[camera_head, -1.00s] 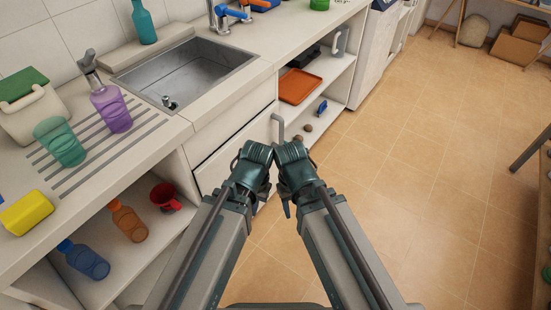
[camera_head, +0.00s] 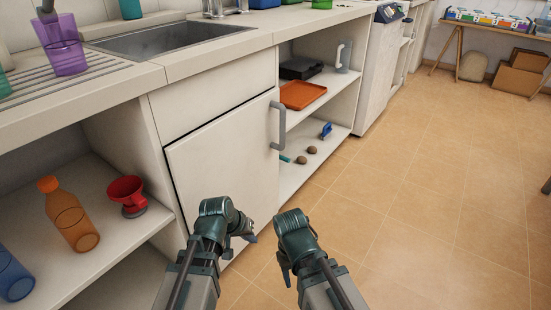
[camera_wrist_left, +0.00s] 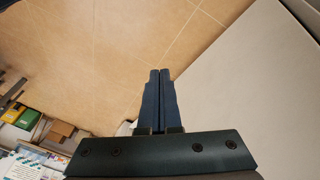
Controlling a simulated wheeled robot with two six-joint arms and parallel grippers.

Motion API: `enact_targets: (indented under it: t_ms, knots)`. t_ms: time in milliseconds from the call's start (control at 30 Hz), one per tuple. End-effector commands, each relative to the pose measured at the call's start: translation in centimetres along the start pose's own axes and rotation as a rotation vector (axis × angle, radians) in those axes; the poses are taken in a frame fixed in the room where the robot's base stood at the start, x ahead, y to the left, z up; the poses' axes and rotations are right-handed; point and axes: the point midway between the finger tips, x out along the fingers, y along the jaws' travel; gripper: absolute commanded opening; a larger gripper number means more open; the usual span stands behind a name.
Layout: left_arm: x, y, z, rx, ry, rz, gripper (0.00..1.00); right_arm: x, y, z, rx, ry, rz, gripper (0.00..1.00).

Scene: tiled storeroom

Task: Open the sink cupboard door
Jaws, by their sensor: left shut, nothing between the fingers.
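The sink cupboard door (camera_head: 215,158) is a pale panel below the sink (camera_head: 170,40), and it looks closed. Its grey vertical bar handle (camera_head: 279,125) is near the door's right edge. My left gripper (camera_head: 250,238) is in front of the lower part of the door, below the handle and apart from it. In the left wrist view its two dark fingers (camera_wrist_left: 159,72) are together and empty, with a pale flat panel (camera_wrist_left: 250,85) to the right. My right gripper (camera_head: 286,275) is beside it, over the floor; its fingers are too hidden to judge.
Open shelves right of the door hold an orange tray (camera_head: 303,95) and small items. The left open shelf holds an orange bottle (camera_head: 68,215) and a red funnel-like cup (camera_head: 127,194). The tiled floor (camera_head: 420,180) to the right is clear.

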Motion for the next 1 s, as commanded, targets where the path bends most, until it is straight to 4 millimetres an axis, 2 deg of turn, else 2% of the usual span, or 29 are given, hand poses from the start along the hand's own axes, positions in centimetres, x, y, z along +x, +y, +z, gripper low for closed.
enact_targets:
  t_ms: [33,133,300,400,500,600,733,1000]
  knots:
    - [1.4,1.2,-1.8,-0.031,0.083,0.075,0.0,1.5,-0.2,-0.1,0.001,0.0,0.0,0.5]
    - [0.9,4.7,-5.9,-0.1,0.251,0.227,0.0,1.8,-0.2,-0.1,0.001,0.001,0.0,0.5]
    - [-2.6,10.4,-13.0,-0.297,0.541,0.495,0.0,1.8,-0.2,-0.1,0.002,0.001,-0.001,0.5]
    - [-5.4,12.2,-16.8,-0.477,0.702,0.637,0.0,1.8,-0.2,-0.1,0.002,0.001,0.0,0.5]
    - [-7.6,12.2,-19.4,-0.676,0.827,0.734,0.0,1.8,-0.2,-0.1,0.002,0.001,0.0,0.5]
    - [-8.7,11.2,-20.9,-0.853,0.907,0.785,0.0,1.8,-0.2,-0.1,0.001,0.001,0.0,0.5]
    - [-9.1,10.0,-21.6,-1.016,0.961,0.807,0.0,1.8,-0.2,-0.1,0.001,0.001,0.0,0.5]
    - [-9.1,9.2,-21.7,-1.105,0.984,0.81,0.0,1.8,-0.2,-0.1,0.001,0.001,0.0,0.5]
